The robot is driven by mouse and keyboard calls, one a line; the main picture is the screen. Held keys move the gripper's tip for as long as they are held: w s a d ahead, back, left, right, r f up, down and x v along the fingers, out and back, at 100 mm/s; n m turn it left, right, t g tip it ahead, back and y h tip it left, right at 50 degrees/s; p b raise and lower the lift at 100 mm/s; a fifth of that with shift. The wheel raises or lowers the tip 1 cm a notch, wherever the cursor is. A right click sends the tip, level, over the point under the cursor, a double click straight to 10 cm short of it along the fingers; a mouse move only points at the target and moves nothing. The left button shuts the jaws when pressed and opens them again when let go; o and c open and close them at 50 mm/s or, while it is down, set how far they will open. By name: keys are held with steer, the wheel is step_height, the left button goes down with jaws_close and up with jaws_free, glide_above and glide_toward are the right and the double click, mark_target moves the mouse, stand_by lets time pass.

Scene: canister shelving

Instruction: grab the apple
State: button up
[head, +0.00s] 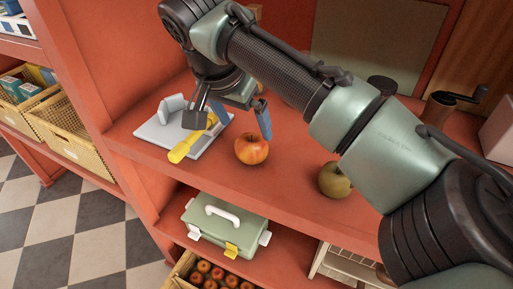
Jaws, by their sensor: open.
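A red and yellow apple (252,149) sits on the red shelf, with its stem side up. My gripper (232,127) is open just above and to the left of the apple. One finger, with a blue pad, hangs right over the apple's upper right side; the other finger is further left over a grey tray. Nothing is between the fingers that I can make out. Whether the blue finger touches the apple I cannot tell.
A greenish-brown round fruit (333,180) is to the right, partly behind my arm. A green toolbox (226,229) and a crate of apples (212,272) stand below.

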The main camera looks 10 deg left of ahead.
mark_target(249, 140)
steer(key=x, duration=0.9)
steer(key=shift+s+f, duration=0.1)
steer(key=shift+s, duration=0.15)
steer(key=shift+a, duration=0.1)
steer(key=c, duration=1.4)
